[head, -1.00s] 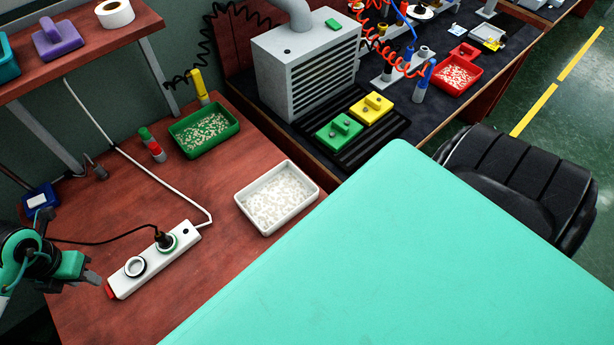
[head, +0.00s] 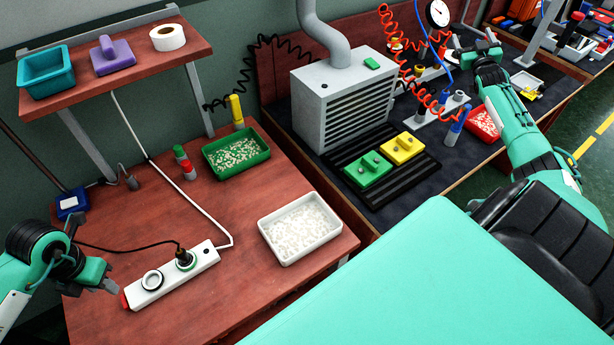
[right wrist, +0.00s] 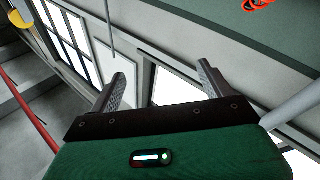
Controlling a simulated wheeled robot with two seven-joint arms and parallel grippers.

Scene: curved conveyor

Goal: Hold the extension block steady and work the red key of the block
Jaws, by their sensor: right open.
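The white extension block (head: 175,277) lies on the red-brown table at the left of the head view. It has two round sockets, and a black plug (head: 184,258) stands in one of them. Its red key (head: 124,300) is at the near left end. My left gripper (head: 112,285) is just left of the red key, with a fingertip close to it. Whether it touches is unclear, and its jaw opening cannot be made out. My right gripper (head: 478,48) is raised at the upper right, far from the block. The right wrist view shows its two fingers (right wrist: 164,88) apart with nothing between them.
A white tray (head: 268,246) and a green tray (head: 210,166) of small pieces stand right of and behind the block. A white cable (head: 187,195) and a black cable (head: 125,249) run to it. A turquoise surface (head: 440,285) fills the lower right.

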